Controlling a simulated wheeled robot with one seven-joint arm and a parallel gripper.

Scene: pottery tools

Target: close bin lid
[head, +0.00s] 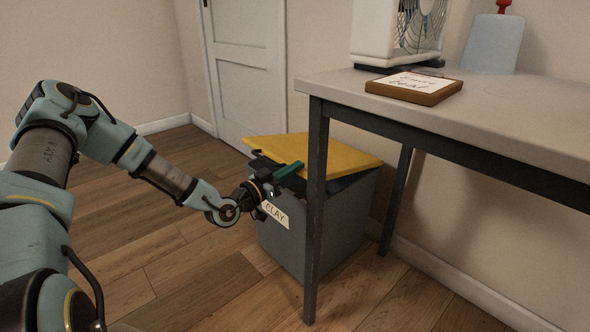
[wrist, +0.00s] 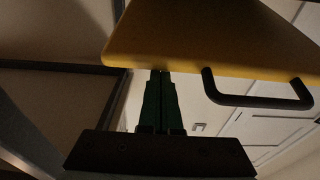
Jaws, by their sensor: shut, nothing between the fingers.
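A grey bin (head: 345,222) with a label reading CLAY stands on the floor, partly under the table. Its yellow lid (head: 338,153) lies above the bin's dark rim, tilted, with a dark gap showing at the front right. My gripper (head: 291,168) is shut and empty at the bin's front left, its green fingers close to the lid. In the wrist view the shut fingertips (wrist: 160,73) reach the edge of the yellow lid (wrist: 200,38); I cannot tell whether they touch it. The lid's black handle (wrist: 258,99) is right of the fingers.
A table (head: 470,105) stands over the bin's right side, and its front leg (head: 316,215) is close in front of the bin. A fan (head: 400,30) and a wooden-framed sign (head: 413,88) are on the table. A white door (head: 245,65) is behind. The floor at left is clear.

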